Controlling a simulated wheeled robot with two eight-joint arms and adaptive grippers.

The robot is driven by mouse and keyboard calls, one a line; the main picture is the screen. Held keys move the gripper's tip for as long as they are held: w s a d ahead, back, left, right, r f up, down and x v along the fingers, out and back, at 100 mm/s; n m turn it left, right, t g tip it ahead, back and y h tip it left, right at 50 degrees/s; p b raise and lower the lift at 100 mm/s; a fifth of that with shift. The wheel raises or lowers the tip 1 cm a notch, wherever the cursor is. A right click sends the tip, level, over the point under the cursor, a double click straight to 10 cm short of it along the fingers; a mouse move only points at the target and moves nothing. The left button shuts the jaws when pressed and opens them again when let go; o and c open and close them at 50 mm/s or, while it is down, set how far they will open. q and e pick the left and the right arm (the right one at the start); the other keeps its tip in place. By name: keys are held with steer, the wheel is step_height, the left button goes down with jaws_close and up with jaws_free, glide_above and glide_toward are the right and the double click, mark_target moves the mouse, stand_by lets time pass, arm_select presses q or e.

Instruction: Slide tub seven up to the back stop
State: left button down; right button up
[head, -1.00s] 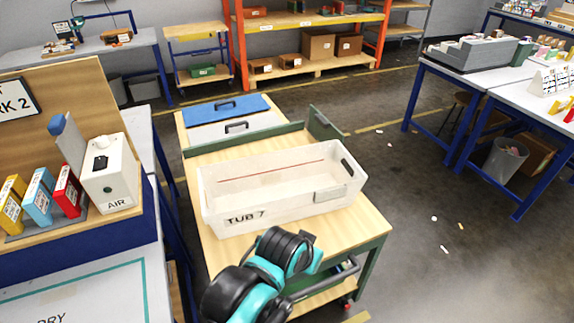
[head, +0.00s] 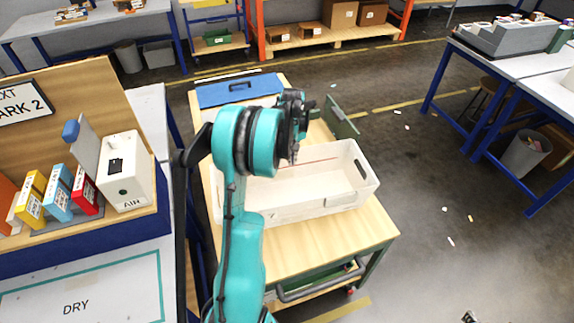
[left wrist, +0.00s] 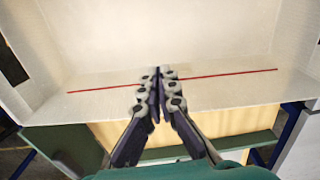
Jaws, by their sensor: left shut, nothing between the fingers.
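Tub seven (head: 330,200), a long white open tub, sits on the wooden top of a cart; my left arm covers its left part and label. A red line runs along its inside, also seen in the left wrist view (left wrist: 225,79). The green back stop (left wrist: 240,143) runs along the cart top behind the tub, with bare wood between; in the head view it is mostly hidden. My left gripper (head: 293,155) is over the tub's far side, its fingers shut and empty, tips (left wrist: 160,75) near the red line. Contact cannot be told. A small dark tip at the head view's bottom edge may be my right gripper (head: 470,317).
A blue panel with a handle (head: 238,90) lies behind the stop. A bench with an AIR box (head: 124,172) and coloured binders stands left.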

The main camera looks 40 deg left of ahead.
arm_select(q)
steer(key=b, duration=0.3)
glide_toward(287, 183)
steer(key=d+f, duration=0.1)
steer(key=s+d+f, duration=0.1)
steer(key=shift+s+d, duration=0.15)
steer(key=shift+d, duration=0.25)
steer(key=a, duration=0.1)
steer(key=w+a, duration=0.1)
steer(key=shift+w+a+f, duration=0.1)
steer(key=shift+w+a, duration=0.1)
steer(key=shift+a, duration=0.15)
steer(key=shift+w+a+b, duration=0.2)
steer(key=shift+a+b, duration=0.1)
steer(key=shift+a, duration=0.1)
